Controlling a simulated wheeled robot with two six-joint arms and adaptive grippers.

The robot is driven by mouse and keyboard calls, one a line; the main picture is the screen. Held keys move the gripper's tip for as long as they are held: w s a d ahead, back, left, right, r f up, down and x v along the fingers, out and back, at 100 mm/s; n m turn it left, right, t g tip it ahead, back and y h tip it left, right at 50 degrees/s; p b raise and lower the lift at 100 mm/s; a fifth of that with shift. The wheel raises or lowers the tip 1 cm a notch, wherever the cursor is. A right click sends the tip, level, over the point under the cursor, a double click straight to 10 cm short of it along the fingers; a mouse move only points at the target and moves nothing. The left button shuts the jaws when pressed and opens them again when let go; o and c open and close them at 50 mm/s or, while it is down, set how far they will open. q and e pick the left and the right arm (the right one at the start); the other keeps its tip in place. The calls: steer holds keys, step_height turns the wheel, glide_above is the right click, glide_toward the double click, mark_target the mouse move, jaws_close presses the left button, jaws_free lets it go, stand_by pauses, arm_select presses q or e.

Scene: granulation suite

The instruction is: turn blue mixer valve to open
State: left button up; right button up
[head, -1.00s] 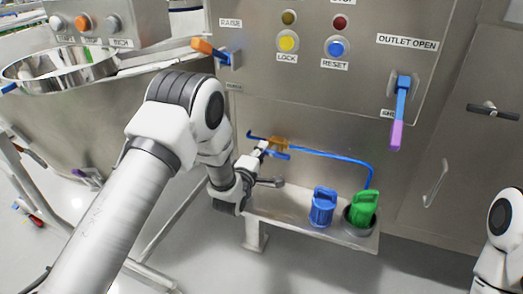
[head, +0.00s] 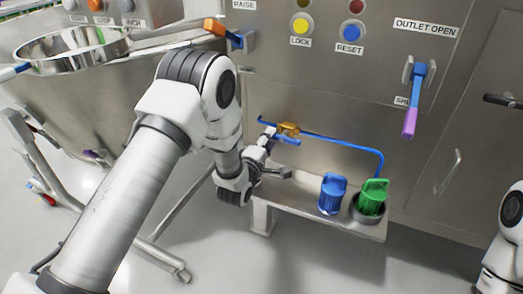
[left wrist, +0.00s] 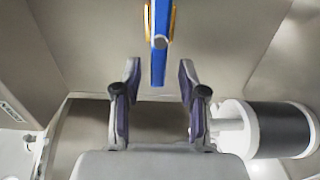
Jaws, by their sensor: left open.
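A brass-coloured valve body (head: 288,129) sits on a thin blue pipe (head: 340,145) in front of the steel panel, low in the head view. A short blue handle (head: 287,140) lies at the valve, roughly along the pipe. My left gripper (head: 273,156) is beside the valve, open and empty. In the left wrist view the blue handle (left wrist: 158,62) points down from the top, its end between the open fingertips (left wrist: 159,74). I see no clear contact. The valve's far side is hidden. My right gripper is out of view.
A steel shelf (head: 300,205) below the pipe carries a blue jug-like container (head: 332,195) and a green one (head: 373,196). A blue lever with a purple end (head: 410,123) hangs under the OUTLET OPEN label. An orange-handled lever (head: 216,27) and a steel bowl (head: 75,50) are upper left.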

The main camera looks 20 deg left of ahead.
arm_select(q)
steer(key=s, duration=0.9)
steer(key=shift+s+a, duration=0.15)
steer(key=shift+s, duration=0.25)
steer(key=s+f+m+g, duration=0.1)
steer(key=s+f+g, duration=0.55)
steer(key=f, duration=0.75)
steer(key=s+f+m+g, duration=0.4)
steer(key=s+f+m, duration=0.15)
steer(key=s, duration=0.45)
steer(key=s+f+m+g, duration=0.4)
steer(key=s+f, duration=0.2)
steer(key=s, duration=0.4)
steer(key=s+f+m+g, duration=0.1)
steer(key=s+m+g, duration=0.3)
steer(key=s+m, duration=0.3)
step_height(320, 180, up, 22)
steer(key=p, duration=2.1)
steer(key=shift+a+y+p, duration=0.3)
steer(key=shift+a+p, duration=0.1)
